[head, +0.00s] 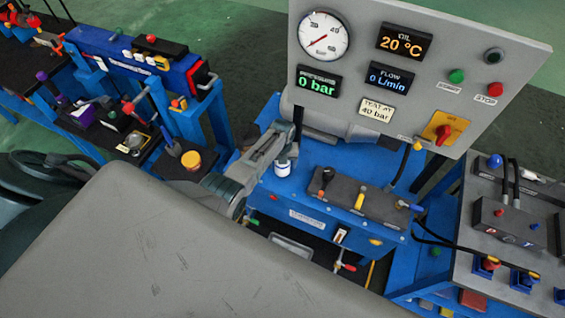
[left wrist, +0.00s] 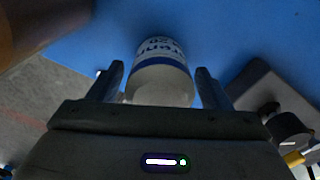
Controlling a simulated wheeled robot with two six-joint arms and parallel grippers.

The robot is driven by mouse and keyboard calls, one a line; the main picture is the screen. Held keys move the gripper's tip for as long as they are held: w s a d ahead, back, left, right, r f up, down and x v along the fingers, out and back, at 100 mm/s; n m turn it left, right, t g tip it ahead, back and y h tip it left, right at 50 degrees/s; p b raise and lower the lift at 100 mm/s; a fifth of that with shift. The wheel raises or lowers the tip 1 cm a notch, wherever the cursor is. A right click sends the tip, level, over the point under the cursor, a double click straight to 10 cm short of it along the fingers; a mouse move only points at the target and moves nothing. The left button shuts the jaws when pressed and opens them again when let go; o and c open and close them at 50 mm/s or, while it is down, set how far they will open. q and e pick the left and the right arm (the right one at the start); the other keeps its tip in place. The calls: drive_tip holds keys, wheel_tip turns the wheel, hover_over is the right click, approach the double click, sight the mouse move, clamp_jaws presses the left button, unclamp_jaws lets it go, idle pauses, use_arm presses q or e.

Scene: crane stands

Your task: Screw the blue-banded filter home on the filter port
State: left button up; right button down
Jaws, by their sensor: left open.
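The filter (head: 283,168), a white cylinder, stands on the blue stand beside the grey valve block. In the left wrist view the filter (left wrist: 161,72) shows a blue band with lettering and a pale rounded near end. My left gripper (head: 286,150) is at the filter in the head view. In the left wrist view its two fingers (left wrist: 160,84) are apart, one on each side of the filter, with small gaps visible. The filter port is not visible, and I cannot tell how the filter is seated. My right gripper is not in view.
The valve block (head: 350,196) with coloured levers stands right of the filter. A grey gauge panel (head: 440,60) rises behind, reading 0 bar and 0 L/min. Black hoses (head: 432,238) run to a right-hand bench (head: 480,250). A blue bench with tools (head: 110,120) is at left.

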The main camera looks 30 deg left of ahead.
use_arm(q)
drive_tip(key=n, duration=0.2)
drive_tip(key=shift+n+p, duration=0.3)
drive_tip(key=shift+n, duration=0.1)
drive_tip(key=n, duration=0.5)
drive_tip(key=shift+p, duration=0.3)
drive_tip(key=n, duration=0.3)
drive_tip(key=shift+n, duration=0.4)
drive_tip(key=n, duration=0.4)
drive_tip(key=shift+p, duration=0.4)
drive_tip(key=shift+n, duration=1.2)
drive_tip(key=n, duration=0.8)
drive_tip(key=shift+n, duration=0.3)
drive_tip(key=n, duration=0.4)
